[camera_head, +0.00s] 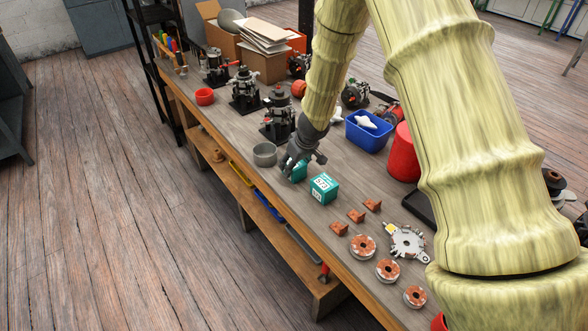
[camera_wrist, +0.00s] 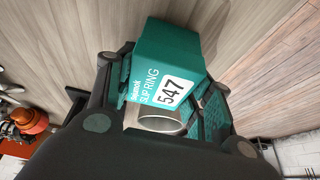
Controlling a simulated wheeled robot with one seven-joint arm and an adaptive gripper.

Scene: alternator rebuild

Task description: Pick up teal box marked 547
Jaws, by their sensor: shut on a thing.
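The teal box marked 547 (camera_wrist: 172,52) is in the wrist view, with "SLIP RING" and a white number label on its near face. My gripper (camera_head: 296,168) is shut on this box, low over the workbench, its dark fingers on either side. In the head view only a small teal part of the held box (camera_head: 300,172) shows beside the fingers. I cannot tell whether it touches the bench. A second teal box (camera_head: 323,188) with a white label stands just to the right and nearer; its number is hard to read.
A grey metal cup (camera_head: 265,154) stands close to my gripper on the left. A blue bin (camera_head: 367,138) and a red cylinder (camera_head: 404,155) stand to the right. Copper-coloured blocks (camera_head: 356,216) and round parts (camera_head: 362,246) lie nearer. The bench's front edge is close by.

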